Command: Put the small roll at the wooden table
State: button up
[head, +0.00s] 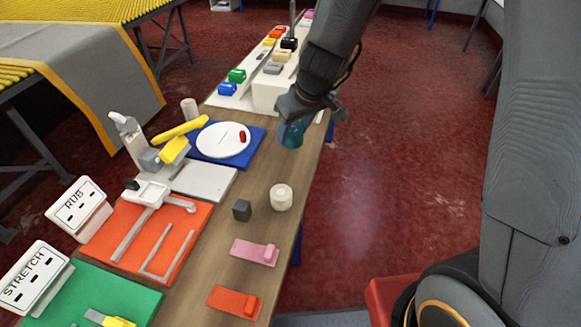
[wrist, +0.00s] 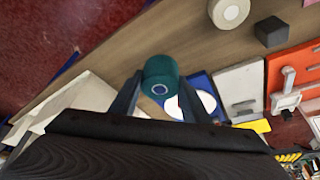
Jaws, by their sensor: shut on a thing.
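A small teal roll (head: 292,133) is held in my gripper (head: 297,118) above the far part of the wooden table (head: 258,230). In the wrist view the roll (wrist: 160,78) sits between the two fingers of my gripper (wrist: 158,95), with its round end and core facing the camera. The fingers are shut on it. The roll appears to be above the tabletop near its right edge; the exact gap is hard to tell. My gripper partly hides the roll's upper part in the head view.
A cream roll (head: 281,197) and a dark cube (head: 242,210) stand on the table, with pink (head: 254,252) and orange (head: 236,301) blocks nearer. A white disc (head: 223,140) lies on a blue mat (head: 258,134). A white stepped stand (head: 275,92) is behind. Bare wood shows between.

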aim_at(290, 145)
jog(key=f+b, duration=0.2)
jog(key=f, duration=0.1)
jog(key=f+b, duration=0.1)
jog(key=shift+s+a+f, duration=0.1)
jog(key=shift+a+f, duration=0.25)
jog(key=shift+a, duration=0.05)
jog(key=shift+f+b, duration=2.05)
jog(key=shift+f, duration=0.5)
jog(key=shift+f, duration=0.15)
jog(key=o, duration=1.1)
jog(key=shift+s, duration=0.1)
